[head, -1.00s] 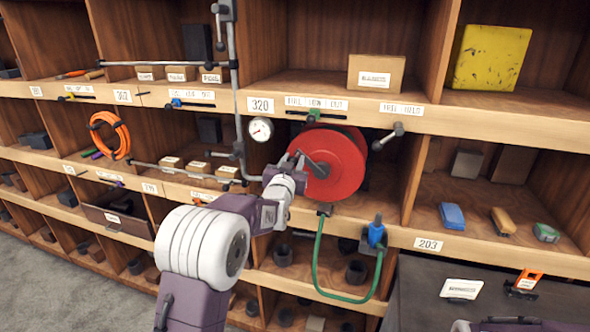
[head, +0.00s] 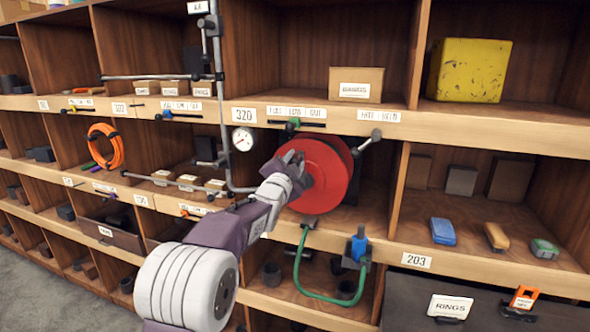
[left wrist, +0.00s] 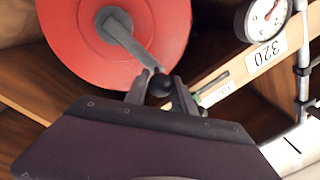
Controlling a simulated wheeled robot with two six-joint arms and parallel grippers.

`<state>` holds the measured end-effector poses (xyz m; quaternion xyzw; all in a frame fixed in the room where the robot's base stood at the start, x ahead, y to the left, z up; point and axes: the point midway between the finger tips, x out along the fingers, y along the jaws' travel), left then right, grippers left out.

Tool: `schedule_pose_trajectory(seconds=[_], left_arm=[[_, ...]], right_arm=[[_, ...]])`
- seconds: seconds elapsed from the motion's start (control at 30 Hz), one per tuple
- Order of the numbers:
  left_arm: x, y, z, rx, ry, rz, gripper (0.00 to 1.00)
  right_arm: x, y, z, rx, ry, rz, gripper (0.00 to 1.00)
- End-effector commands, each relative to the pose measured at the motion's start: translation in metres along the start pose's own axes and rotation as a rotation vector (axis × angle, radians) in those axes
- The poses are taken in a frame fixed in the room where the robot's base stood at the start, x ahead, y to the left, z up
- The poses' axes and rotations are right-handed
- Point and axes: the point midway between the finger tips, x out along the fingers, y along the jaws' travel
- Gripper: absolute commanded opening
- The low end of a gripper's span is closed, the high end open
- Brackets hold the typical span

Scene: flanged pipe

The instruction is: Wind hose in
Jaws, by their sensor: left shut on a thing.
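A red hose reel (head: 325,178) is mounted at the shelf front, with a grey crank on its face. My left gripper (head: 292,158) is shut on the crank's handle, at the upper left of the reel face. In the left wrist view the fingers close around the dark knob (left wrist: 160,86) at the end of the crank arm (left wrist: 128,40). The green hose (head: 318,297) hangs in a loop below the reel, from a guide under it to a blue nozzle (head: 357,247) on the right. My right gripper is not in view.
A round gauge (head: 243,139) and a grey vertical pipe (head: 222,105) stand just left of the reel. A lever (head: 368,141) sticks out at its upper right. An orange hose coil (head: 105,147) hangs farther left. Shelf edges (head: 480,248) run below the reel.

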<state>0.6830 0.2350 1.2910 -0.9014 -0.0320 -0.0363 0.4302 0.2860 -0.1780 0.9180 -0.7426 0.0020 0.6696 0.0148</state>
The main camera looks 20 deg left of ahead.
Motion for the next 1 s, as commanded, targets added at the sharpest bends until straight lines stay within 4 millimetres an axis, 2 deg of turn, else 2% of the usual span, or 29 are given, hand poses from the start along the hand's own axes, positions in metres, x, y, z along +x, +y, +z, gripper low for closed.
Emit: schedule_pose_trajectory(seconds=[0.67, 0.7, 0.77, 1.0], left_arm=[[0.0000, 0.0003, -0.0010, 0.057, 0.008, 0.002, 0.00], [0.0001, 0.0004, -0.0010, 0.057, 0.008, 0.002, 0.36], [0.0001, 0.0003, -0.0009, 0.057, 0.008, 0.002, 0.52], [0.0001, 0.0003, -0.0005, 0.057, 0.007, 0.002, 0.52]], right_arm=[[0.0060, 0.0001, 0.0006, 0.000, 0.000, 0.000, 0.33], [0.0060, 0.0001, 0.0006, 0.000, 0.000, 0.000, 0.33], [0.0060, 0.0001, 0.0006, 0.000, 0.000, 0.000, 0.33], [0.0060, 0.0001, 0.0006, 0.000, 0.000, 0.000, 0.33]])
